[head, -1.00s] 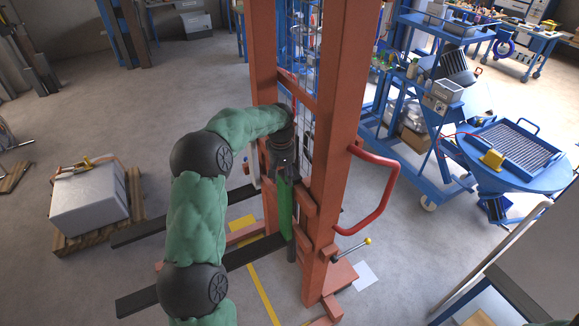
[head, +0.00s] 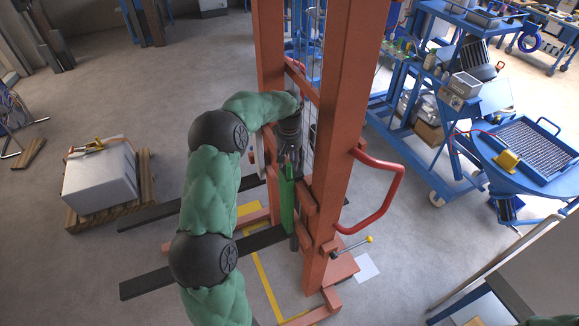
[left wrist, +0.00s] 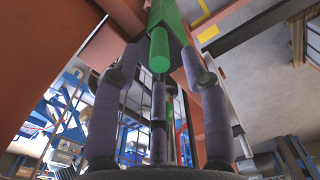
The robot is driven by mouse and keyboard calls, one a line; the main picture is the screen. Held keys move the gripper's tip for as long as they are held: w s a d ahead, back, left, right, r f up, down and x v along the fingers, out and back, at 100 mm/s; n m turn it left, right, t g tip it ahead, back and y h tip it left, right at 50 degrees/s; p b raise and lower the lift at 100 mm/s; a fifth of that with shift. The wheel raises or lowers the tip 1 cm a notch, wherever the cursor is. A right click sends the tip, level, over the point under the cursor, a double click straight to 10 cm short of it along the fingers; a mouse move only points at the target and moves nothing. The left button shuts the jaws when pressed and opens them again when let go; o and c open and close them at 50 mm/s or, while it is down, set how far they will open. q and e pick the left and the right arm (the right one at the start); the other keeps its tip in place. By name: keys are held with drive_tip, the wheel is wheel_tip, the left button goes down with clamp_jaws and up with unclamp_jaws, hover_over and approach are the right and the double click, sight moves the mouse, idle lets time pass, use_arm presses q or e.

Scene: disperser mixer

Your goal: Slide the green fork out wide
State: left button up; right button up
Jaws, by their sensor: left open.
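The green fork (head: 287,205) stands upright beside the orange mast of a lift truck in the head view. In the left wrist view a green bar with a rounded end (left wrist: 160,52) points towards the camera. My left gripper (head: 289,158) reaches in from the left, just above the green part, with fingers pointing down. In the left wrist view its open fingers (left wrist: 161,68) stand on either side of the green bar's end. I cannot tell whether they touch it. My right gripper is not in view.
The orange mast (head: 333,150) rises close to the gripper, with a red curved handle (head: 390,200) on its right. Two dark forks (head: 190,275) extend left near the floor. A grey block (head: 100,177) sits on a pallet at left. A blue cart (head: 430,150) stands at right.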

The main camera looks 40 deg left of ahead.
sight(289, 168)
use_arm(q)
drive_tip(key=shift+f+p, duration=0.35)
drive_tip(key=shift+f, duration=1.85)
clamp_jaws()
